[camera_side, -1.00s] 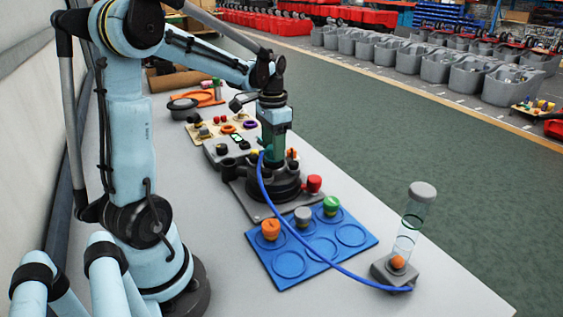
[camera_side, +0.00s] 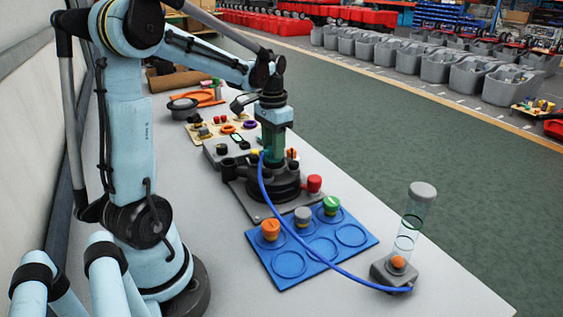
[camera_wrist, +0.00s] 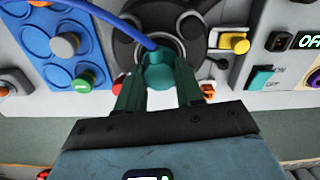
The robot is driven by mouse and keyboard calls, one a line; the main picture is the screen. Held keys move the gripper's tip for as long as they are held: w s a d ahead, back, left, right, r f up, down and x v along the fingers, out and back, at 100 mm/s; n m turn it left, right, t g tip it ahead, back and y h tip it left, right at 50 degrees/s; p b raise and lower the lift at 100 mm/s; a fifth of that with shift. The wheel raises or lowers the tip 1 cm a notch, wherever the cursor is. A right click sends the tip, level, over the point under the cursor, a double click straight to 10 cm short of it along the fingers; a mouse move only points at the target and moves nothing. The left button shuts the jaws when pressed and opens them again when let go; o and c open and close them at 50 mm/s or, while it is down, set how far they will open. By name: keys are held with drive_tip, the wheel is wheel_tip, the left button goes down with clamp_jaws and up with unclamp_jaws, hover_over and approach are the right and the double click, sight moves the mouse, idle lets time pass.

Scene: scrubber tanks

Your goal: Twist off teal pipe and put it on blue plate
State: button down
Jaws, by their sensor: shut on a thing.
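The teal pipe (camera_wrist: 158,72) sits at the dark round scrubber base (camera_wrist: 128,22), with a blue hose running from its top area. My gripper (camera_wrist: 160,85) is shut on the teal pipe, its two green fingers on either side of it. In the side view my gripper (camera_side: 272,150) points down over the scrubber base (camera_side: 275,188), and the pipe is mostly hidden behind the fingers. The blue plate (camera_side: 322,256) lies in front of the base with ring-shaped spots. It also shows in the wrist view (camera_wrist: 33,42).
Orange (camera_side: 271,229), grey (camera_side: 302,215) and green (camera_side: 331,205) caps stand on the plate's back row; its front spots are empty. A red knob (camera_side: 314,183) juts from the base. A blue hose (camera_side: 300,240) crosses the plate to a clear cylinder (camera_side: 410,225).

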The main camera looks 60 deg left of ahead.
drive_tip(key=shift+n, duration=0.8)
drive_tip(key=shift+n, duration=0.7)
drive_tip(key=shift+n, duration=0.3)
drive_tip(key=c, duration=0.6)
unclamp_jaws()
drive_tip(key=shift+c, duration=0.2)
drive_tip(key=shift+o, duration=0.3)
drive_tip(key=o, duration=0.6)
